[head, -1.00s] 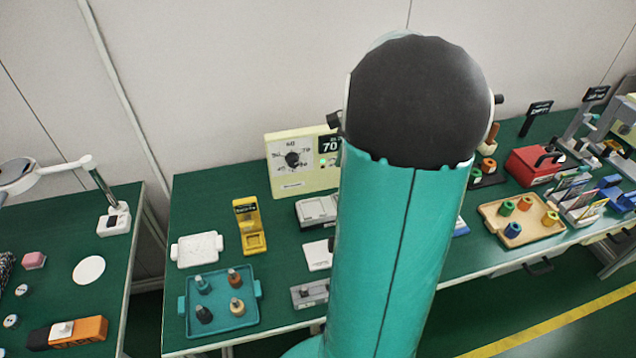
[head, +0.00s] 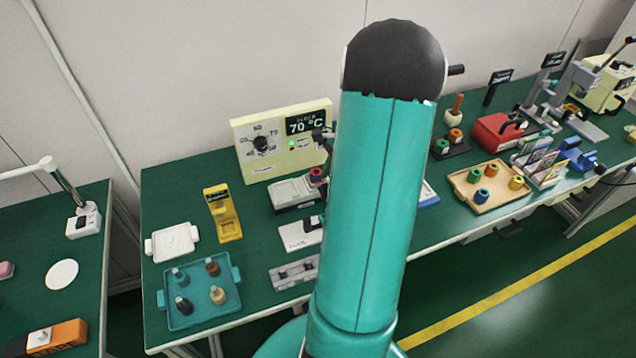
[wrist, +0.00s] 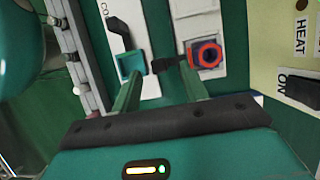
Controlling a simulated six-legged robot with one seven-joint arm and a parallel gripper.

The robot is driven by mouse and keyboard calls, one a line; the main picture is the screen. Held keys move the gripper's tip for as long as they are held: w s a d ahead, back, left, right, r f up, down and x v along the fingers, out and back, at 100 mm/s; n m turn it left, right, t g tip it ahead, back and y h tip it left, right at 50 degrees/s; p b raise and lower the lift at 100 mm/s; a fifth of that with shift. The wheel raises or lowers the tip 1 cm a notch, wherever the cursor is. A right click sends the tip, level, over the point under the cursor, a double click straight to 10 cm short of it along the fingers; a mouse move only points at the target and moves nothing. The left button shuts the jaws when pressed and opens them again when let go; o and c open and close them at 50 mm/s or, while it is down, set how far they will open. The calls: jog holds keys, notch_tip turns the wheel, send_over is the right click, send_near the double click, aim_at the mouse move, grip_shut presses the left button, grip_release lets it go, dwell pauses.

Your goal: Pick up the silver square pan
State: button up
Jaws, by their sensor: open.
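I cannot make out a clearly silver square pan in either view. A small square teal-rimmed piece (wrist: 131,63) lies by the left fingertip in the wrist view, over a white plate (wrist: 147,25). I cannot tell whether it is a pan. A red many-sided ring (wrist: 207,54) with a dark centre is beside the right fingertip, over a pale device. A red ring piece also shows in the head view (head: 317,174). My gripper (wrist: 160,68) is open, its fingers apart above the bench; in the head view my arm hides it.
A white tray (head: 172,243), a yellow stand (head: 222,212) and a teal tray (head: 183,318) with several pegs are at left. A cream heater panel (head: 263,165) reading 70 °C stands behind. A grey metal block (head: 291,273) lies at the front. A wooden tray (head: 457,184) is at right.

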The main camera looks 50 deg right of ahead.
aim_at(327, 185)
jog(key=x, duration=0.4)
jog(key=shift+f, duration=0.15)
grip_shut()
